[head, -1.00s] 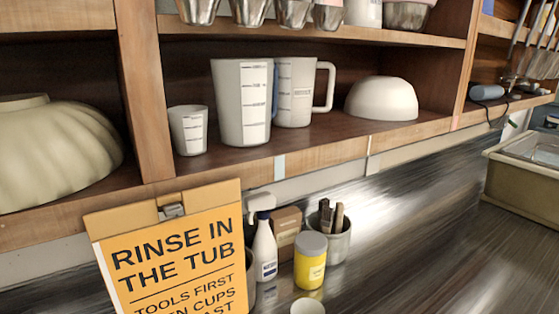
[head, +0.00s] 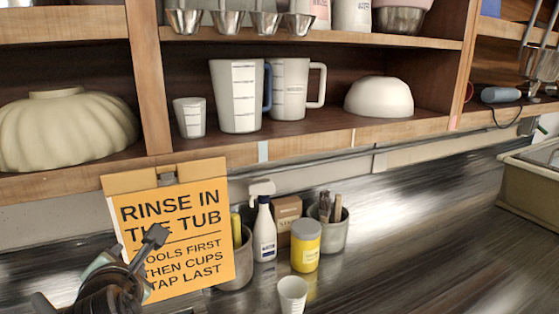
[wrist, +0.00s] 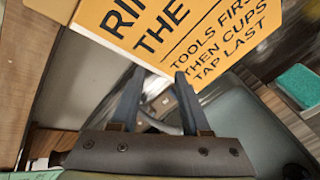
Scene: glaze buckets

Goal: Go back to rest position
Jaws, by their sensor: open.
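My gripper (head: 154,238) shows at the lower left of the head view, in front of the orange "Rinse in the tub" sign (head: 190,255). In the wrist view my gripper (wrist: 158,77) has its two fingers apart, with nothing held between them. The same sign (wrist: 215,35) fills the top of that view, beyond the fingertips. I cannot tell how far the fingertips are from the sign.
A shelf holds measuring jugs (head: 238,95), a small cup (head: 189,117) and bowls. On the counter stand a spray bottle (head: 264,230), a yellow jar (head: 305,246), a white cup (head: 292,294) and a tool pot (head: 333,235). A tub (head: 535,185) is at right. The counter's middle right is clear.

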